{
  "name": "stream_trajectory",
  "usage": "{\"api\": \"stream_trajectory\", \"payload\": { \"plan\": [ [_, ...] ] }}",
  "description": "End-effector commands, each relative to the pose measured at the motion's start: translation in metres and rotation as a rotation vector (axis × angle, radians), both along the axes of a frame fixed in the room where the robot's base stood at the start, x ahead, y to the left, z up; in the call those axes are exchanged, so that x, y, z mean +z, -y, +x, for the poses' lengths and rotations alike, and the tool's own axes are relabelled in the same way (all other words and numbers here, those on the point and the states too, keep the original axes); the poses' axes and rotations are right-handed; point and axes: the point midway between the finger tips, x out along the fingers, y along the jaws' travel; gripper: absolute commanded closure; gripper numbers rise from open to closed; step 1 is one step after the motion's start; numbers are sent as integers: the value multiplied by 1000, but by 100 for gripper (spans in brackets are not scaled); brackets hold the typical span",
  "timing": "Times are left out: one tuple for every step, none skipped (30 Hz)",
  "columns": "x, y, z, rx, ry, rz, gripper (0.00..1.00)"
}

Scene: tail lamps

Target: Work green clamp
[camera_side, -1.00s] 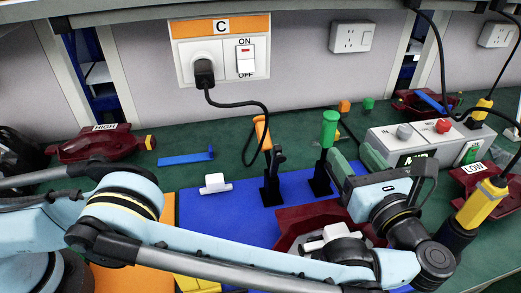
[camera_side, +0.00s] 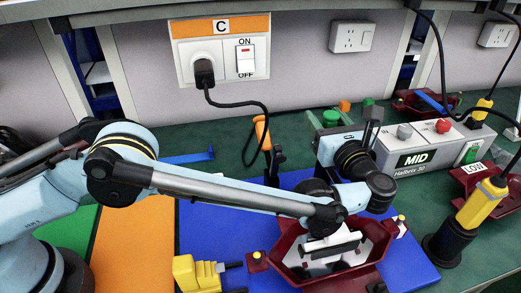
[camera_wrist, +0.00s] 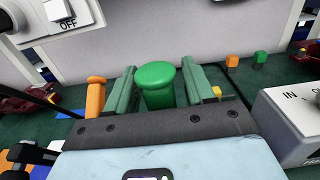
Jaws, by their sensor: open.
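The green clamp's handle (camera_side: 331,117) stands upright behind the blue mat in the side view; its black lower part is hidden behind my arm. In the wrist view the handle's round green top (camera_wrist: 155,75) sits between the two green fingers of my gripper (camera_wrist: 160,92). Gaps show on both sides, so the jaws are open around it, not pressing. In the side view my gripper (camera_side: 329,132) is at the handle. A dark red lamp housing (camera_side: 288,238) lies on the blue mat in front, partly covered by my arm.
An orange-handled clamp (camera_side: 262,132) stands left of the green one. A grey box marked MID (camera_side: 420,150) is close on the right. A yellow connector C (camera_side: 195,272) lies at the front. A black cable (camera_side: 262,115) hangs from the wall socket.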

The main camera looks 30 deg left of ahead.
Motion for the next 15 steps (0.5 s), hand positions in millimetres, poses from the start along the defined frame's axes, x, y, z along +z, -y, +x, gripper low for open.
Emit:
{"api": "stream_trajectory", "payload": {
  "plan": [
    [0,0,0,0,0,0,47],
    [0,0,0,0,0,0,47],
    [0,0,0,0,0,0,47],
    [0,0,0,0,0,0,47],
    [0,0,0,0,0,0,47],
    [0,0,0,0,0,0,53],
    [0,0,0,0,0,0,58],
    [0,0,0,0,0,0,62],
    [0,0,0,0,0,0,68],
    [0,0,0,0,0,0,73],
    [0,0,0,0,0,0,77],
    [0,0,0,0,0,0,84],
    [0,0,0,1,0,0,88],
    [0,0,0,1,0,0,93],
    [0,0,0,1,0,0,99]
  ]
}}
